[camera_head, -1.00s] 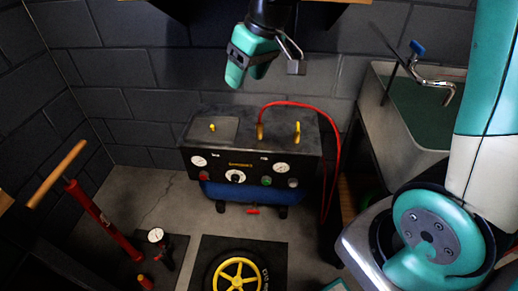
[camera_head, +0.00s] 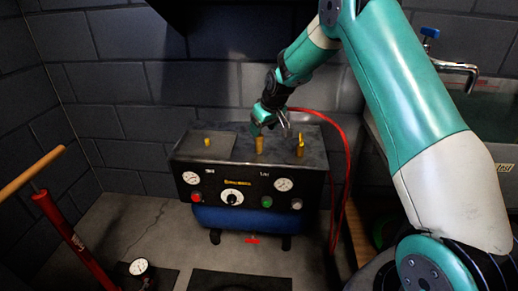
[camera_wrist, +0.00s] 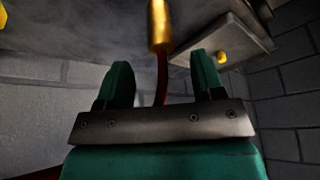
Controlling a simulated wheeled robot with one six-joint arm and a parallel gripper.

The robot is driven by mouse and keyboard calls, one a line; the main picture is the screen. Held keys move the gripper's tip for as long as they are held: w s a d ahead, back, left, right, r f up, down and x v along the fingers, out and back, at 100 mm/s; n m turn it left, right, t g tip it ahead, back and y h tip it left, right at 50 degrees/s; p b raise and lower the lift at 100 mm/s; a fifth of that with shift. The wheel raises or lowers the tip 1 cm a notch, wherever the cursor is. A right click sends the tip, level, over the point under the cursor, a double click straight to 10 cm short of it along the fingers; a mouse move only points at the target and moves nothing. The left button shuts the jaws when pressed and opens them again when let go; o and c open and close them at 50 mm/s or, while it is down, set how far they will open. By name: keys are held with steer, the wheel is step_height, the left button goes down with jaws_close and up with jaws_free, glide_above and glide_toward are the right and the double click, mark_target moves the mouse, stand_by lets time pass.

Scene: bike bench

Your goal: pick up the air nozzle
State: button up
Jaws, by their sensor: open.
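The air nozzle (camera_head: 260,145) is a small brass cylinder standing upright on top of the black compressor (camera_head: 245,178). In the wrist view the nozzle (camera_wrist: 160,25) shows beyond the fingertips, roughly in line with the gap between them, with the red hose (camera_wrist: 162,80) running behind. My gripper (camera_head: 262,120) is just above and behind the nozzle in the head view and partly overlaps it. In the wrist view its two green fingers (camera_wrist: 162,72) are spread, with nothing held between them. Whether a finger touches the nozzle cannot be told.
A yellow fitting (camera_head: 299,146) stands right of the nozzle. A small yellow knob (camera_head: 207,142) sits on a raised plate at left. The red hose (camera_head: 345,165) loops down the compressor's right side. A sink (camera_head: 480,105) stands at right, a red floor pump (camera_head: 70,235) at left.

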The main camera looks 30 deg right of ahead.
mark_target(257, 140)
steer(key=b+x, duration=0.2)
steer(key=x, duration=0.5)
steer(key=shift+f, duration=0.1)
steer(key=shift+a, duration=0.1)
steer(key=c, duration=1.1)
